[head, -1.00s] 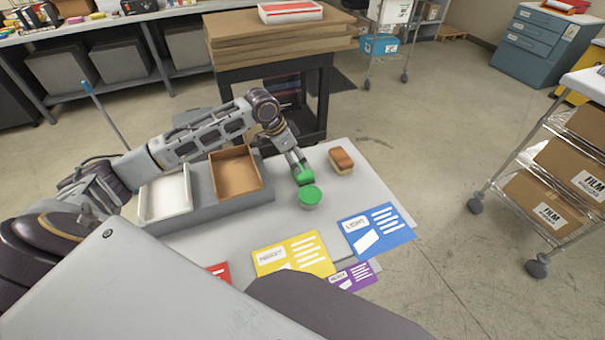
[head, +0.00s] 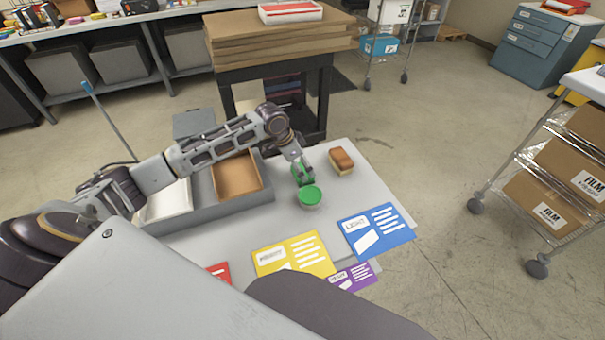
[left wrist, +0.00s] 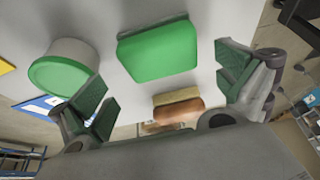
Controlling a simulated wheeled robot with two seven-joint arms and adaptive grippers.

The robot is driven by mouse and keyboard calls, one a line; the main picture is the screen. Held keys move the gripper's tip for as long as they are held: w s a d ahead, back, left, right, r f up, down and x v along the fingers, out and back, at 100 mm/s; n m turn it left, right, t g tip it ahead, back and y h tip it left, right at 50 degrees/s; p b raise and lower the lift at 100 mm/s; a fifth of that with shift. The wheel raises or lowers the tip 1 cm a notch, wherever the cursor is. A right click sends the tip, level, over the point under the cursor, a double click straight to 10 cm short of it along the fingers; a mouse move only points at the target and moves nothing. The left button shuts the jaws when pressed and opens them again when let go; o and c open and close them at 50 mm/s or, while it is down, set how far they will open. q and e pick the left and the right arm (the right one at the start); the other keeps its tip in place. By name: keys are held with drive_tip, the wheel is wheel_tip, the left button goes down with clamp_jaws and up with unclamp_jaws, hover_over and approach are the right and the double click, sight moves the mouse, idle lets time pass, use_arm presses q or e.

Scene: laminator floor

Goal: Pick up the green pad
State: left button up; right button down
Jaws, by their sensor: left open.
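The tub also shows in the left wrist view (left wrist: 63,66). My right gripper is not in view.
A brown-topped block (head: 341,160) lies right of the gripper. A grey holder with a white tray (head: 168,198) and a brown tray (head: 237,175) stands left. Yellow (head: 293,256), blue (head: 376,231) and purple (head: 352,277) cards lie in front.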

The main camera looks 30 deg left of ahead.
use_arm(q)
drive_tip(key=x, duration=0.3)
drive_tip(key=shift+w+a+r, duration=0.1)
drive_tip(key=shift+w, duration=0.05)
drive_tip(key=shift+w+f, duration=0.1)
drive_tip(key=shift+f, duration=0.35)
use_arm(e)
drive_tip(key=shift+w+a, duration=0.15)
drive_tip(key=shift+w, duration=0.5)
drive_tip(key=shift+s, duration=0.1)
